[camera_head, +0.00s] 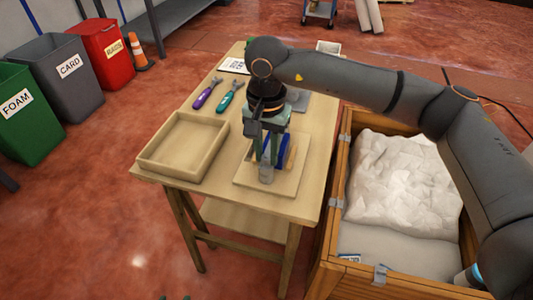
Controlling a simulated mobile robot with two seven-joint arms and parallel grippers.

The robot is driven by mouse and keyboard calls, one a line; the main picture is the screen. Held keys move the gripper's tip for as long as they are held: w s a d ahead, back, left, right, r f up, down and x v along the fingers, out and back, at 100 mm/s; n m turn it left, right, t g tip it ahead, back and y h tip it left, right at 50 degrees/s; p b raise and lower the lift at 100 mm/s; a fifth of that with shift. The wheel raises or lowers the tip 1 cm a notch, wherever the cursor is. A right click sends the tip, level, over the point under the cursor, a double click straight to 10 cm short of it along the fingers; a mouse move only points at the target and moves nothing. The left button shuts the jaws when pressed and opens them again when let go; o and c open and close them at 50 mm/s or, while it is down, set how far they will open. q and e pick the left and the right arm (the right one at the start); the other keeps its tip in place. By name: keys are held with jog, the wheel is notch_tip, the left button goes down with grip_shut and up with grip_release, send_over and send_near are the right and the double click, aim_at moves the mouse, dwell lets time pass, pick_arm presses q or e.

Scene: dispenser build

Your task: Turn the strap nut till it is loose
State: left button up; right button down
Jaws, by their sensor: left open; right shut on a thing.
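My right gripper (267,158) points down over the wooden board (242,182) on the table. It is shut on a small grey part (266,174) at its fingertips, seemingly the strap nut, though the fingers hide much of it. A blue part (284,150) of the fixture on the board shows just behind and right of the fingers. The strap itself I cannot make out. My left gripper (175,298) shows only as two tips, apart and empty, at the bottom edge, well away from the table top.
A shallow wooden tray (143,160) stands left of the board. A purple-handled tool (204,97) and a teal-handled tool (227,101) lie behind it. A wooden crate (328,239) with white filling (400,180) stands right of the table, under my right arm.

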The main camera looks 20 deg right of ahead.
aim_at(267, 158)
dwell(0.3)
jog(key=c, duration=0.9)
grip_release()
jog(key=shift+o, duration=1.1)
notch_tip(267, 158, up, 13)
jog(key=p, duration=0.1)
jog(key=shift+f, duration=0.15)
jog(key=shift+f, duration=0.1)
